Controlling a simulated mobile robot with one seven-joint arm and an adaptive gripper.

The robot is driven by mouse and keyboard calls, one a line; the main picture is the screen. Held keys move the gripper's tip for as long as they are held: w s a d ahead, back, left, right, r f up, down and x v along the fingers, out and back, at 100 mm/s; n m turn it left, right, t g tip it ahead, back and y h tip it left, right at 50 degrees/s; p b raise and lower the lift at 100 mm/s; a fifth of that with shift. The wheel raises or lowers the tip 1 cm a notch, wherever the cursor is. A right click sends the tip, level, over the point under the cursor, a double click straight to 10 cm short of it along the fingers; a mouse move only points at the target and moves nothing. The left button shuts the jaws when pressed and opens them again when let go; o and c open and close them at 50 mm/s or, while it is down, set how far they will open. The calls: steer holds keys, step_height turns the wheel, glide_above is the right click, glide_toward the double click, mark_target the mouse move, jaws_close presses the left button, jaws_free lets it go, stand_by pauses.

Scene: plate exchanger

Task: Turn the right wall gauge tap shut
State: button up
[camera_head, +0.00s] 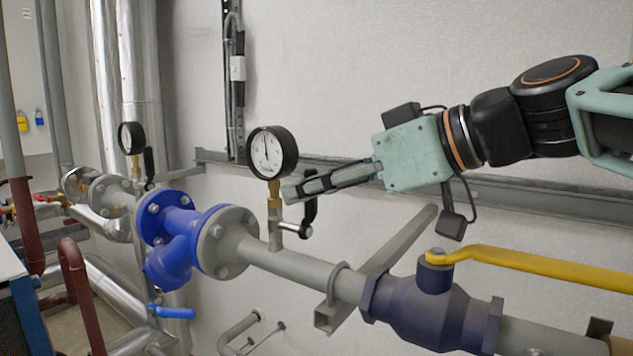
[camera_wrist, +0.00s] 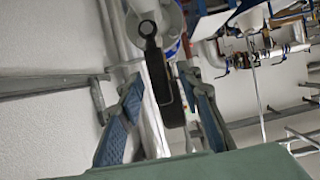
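The right wall gauge (camera_head: 271,152) has a white dial and a black rim and stands on a brass stem above the grey pipe. Its tap handle (camera_head: 309,217) is a black lever on the right of the stem, pointing up from its pivot. My gripper (camera_head: 291,192) reaches in from the right, its fingertips just below the gauge, by the handle's upper part. In the wrist view, my gripper (camera_wrist: 163,75) is open, with a finger on each side. The black handle (camera_wrist: 155,62) shows in the gap between the fingers. I see no clear contact.
A second gauge (camera_head: 131,138) with a black lever stands at the left. A blue valve body (camera_head: 172,245) is on the pipe below. A yellow lever (camera_head: 540,263) extends right beneath my arm. A wall rail (camera_head: 540,196) runs behind my gripper.

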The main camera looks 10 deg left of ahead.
steer(key=shift+w+a+f, duration=0.15)
steer(key=shift+a, duration=0.2)
steer(key=shift+c, duration=0.6)
jaws_close()
